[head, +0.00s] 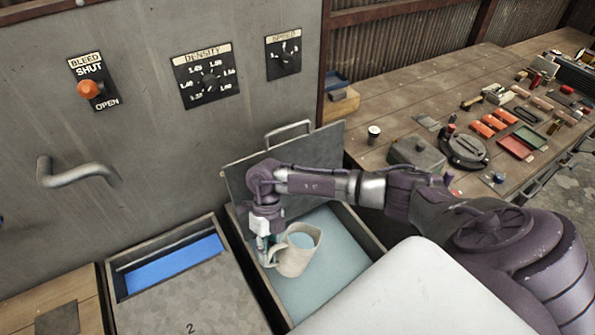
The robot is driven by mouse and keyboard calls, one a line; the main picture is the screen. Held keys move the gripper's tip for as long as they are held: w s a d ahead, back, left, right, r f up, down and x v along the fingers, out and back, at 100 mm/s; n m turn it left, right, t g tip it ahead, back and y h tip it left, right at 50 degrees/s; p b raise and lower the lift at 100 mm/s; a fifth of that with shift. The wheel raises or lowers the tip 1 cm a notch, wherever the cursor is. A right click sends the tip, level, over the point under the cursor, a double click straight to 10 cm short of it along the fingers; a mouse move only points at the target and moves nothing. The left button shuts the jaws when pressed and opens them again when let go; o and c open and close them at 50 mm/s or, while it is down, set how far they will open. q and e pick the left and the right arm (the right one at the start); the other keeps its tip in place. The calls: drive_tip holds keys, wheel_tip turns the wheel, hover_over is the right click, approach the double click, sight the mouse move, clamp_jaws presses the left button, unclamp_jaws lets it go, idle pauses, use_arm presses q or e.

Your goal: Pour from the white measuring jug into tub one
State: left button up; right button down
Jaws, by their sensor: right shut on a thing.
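The white measuring jug (295,262) looks cream-white and hangs over an open rectangular tub (353,219) of pale blue liquid. Its mouth faces up towards the camera and shows a bluish inside; I cannot tell how full it is or whether it touches the liquid. My right gripper (268,248) is shut on the jug at its left, handle side. The open tub's hinged lid (237,190) stands raised behind it. No number shows on this tub. My left gripper is not in view.
A tub (113,285) on the left has a lid marked 2 (190,300) partly covering its darker blue liquid. A grey panel behind carries a bent handle (78,177), an orange bleed knob (88,89) and dials. A wooden bench (400,85) at right holds tools.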

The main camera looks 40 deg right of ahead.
drive_tip(key=shift+w, duration=0.1)
drive_tip(key=shift+r, duration=0.3)
drive_tip(key=shift+r+y, duration=0.4)
drive_tip(key=shift+y, duration=0.1)
drive_tip(key=shift+y+b, duration=0.3)
idle(0.3)
drive_tip(key=shift+r+y, duration=0.3)
drive_tip(key=shift+r, duration=0.1)
drive_tip(key=shift+n+b, duration=0.3)
